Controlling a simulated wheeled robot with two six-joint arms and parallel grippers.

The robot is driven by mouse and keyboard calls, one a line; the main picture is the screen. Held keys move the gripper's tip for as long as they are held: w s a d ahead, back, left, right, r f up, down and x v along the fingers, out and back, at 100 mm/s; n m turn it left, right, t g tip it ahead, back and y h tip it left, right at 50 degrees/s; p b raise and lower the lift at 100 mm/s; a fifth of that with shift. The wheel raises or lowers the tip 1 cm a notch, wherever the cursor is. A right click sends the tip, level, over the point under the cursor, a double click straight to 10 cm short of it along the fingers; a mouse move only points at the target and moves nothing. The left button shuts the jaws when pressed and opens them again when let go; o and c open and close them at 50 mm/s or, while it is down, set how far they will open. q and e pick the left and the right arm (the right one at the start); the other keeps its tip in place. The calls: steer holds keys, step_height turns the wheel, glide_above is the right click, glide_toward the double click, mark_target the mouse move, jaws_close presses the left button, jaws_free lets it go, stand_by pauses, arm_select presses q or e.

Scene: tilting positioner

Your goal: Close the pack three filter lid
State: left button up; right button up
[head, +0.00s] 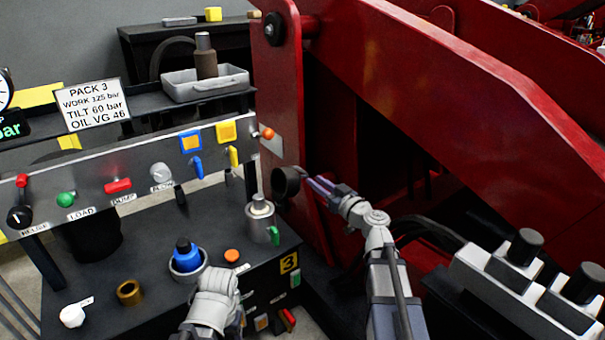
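A dark round cup-shaped part (286,184) stands on edge at the right end of pack three, beside the red frame. It may be the filter lid, but I cannot tell for certain. Just below it is a grey cylindrical housing (260,220) with a pale top and a green handle. My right gripper (314,184) points left, its tips just right of the dark part. Contact is unclear, and so is the gap between its fingers. My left arm's wrist (213,300) is low over the pack's front. Its fingers are hidden.
A blue cap (186,255) in a grey ring, a brass ring (130,292) and an orange button (232,256) are near my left wrist. A control panel (130,188) rises behind. The red frame (310,150) bounds the right; a lever block (520,290) stands lower right.

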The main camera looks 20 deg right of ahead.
mark_target(303, 171)
steer(key=shift+w, duration=0.1)
steer(key=x, duration=0.7)
steer(key=shift+w+a, duration=0.15)
steer(key=shift+w, duration=0.15)
steer(key=shift+c, duration=0.2)
jaws_close()
stand_by(1.0)
